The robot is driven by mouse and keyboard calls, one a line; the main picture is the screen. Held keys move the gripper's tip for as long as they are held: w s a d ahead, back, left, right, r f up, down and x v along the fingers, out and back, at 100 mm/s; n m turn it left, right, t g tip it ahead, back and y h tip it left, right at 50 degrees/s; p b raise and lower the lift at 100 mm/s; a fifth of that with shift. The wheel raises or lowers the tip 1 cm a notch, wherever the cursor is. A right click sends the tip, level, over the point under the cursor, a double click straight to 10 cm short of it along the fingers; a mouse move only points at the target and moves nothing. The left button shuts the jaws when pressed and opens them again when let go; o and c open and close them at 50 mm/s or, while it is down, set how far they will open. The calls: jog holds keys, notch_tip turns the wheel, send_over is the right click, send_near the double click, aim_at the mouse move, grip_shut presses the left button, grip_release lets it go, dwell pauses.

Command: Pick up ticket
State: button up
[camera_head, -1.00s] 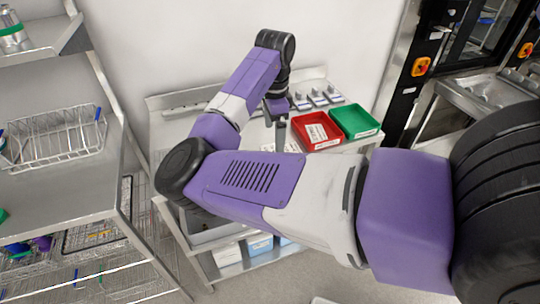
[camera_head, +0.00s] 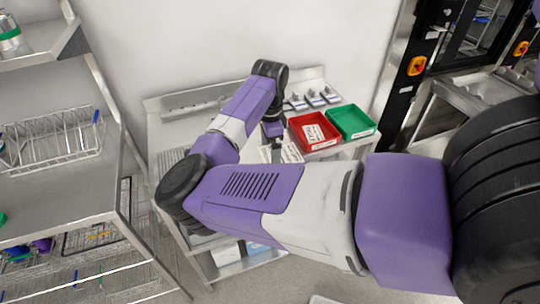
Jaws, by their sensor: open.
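White printed tickets (camera_head: 291,153) lie on the metal table, just left of and in front of the red tray. Another white printed ticket (camera_head: 314,134) shows in the red tray (camera_head: 300,121). My gripper (camera_head: 276,153) points down at the tickets on the table, left of the red tray. It is open, and I see nothing held in it. The fingertips are small and dark, and part of the tickets is hidden behind them and my arm. I cannot tell whether the fingers touch a ticket.
A green tray (camera_head: 351,121) stands right of the red one. Several small grey devices (camera_head: 313,97) sit behind the trays. A wire basket (camera_head: 50,140) stands on the left shelf unit. A wall rises behind the table, and my arm covers much of its front.

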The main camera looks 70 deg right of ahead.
jog(key=c, duration=1.2)
jog(key=shift+o, duration=0.2)
